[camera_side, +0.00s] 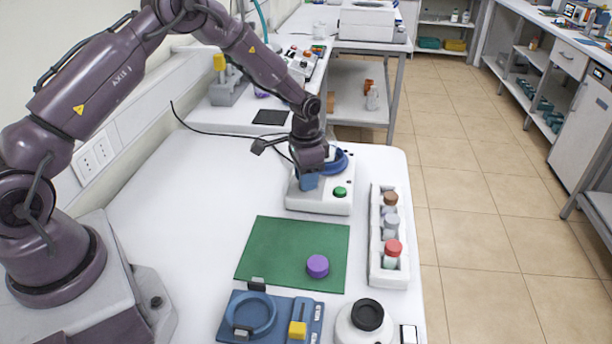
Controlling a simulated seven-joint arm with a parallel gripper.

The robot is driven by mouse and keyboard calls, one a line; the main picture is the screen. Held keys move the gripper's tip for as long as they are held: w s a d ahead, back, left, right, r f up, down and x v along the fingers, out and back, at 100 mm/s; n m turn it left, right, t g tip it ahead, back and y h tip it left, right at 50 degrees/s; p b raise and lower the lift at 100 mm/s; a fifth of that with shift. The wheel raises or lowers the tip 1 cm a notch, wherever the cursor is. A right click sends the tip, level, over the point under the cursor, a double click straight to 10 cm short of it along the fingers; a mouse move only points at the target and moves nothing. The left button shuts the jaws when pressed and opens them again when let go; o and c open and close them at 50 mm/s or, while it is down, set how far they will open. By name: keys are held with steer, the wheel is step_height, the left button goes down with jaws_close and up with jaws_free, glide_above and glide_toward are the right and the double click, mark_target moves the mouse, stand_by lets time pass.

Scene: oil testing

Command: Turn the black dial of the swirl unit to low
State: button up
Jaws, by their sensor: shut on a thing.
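The swirl unit (320,203) is a white box with a blue ring on top and a green button (340,192) at its front right. It stands near the far end of the white table. My gripper (308,183) points down at the front left of the unit's top, left of the green button. Its fingers are shut there on what appears to be the black dial. The dial itself is hidden by the gripper, so its setting cannot be read.
A green mat (290,262) with a purple cap (317,266) lies in front of the unit. A white rack (376,262) of capped bottles stands right of it. A blue fixture (285,318) and a white round device (348,330) are at the near edge. The table's left middle is clear.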

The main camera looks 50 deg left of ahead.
mark_target(298, 191)
stand_by(0.3)
steer(key=o, duration=0.9)
steer(key=r, duration=1.3)
steer(key=shift+a, duration=0.2)
steer(key=s+d+r+n+t, duration=0.1)
steer(key=s+d+r+t, duration=0.1)
steer(key=s+r, duration=0.3)
steer(key=s+d+r+n+t, duration=0.1)
steer(key=s+r, duration=0.5)
steer(key=s, duration=0.7)
steer(key=s+d+r+n+t, duration=0.1)
steer(key=s+d+r, duration=0.3)
steer(key=s, duration=0.5)
steer(key=shift+s+d+r+n+t, duration=0.2)
steer(key=shift+r+n+t, duration=0.2)
steer(key=shift+r+t, duration=0.45)
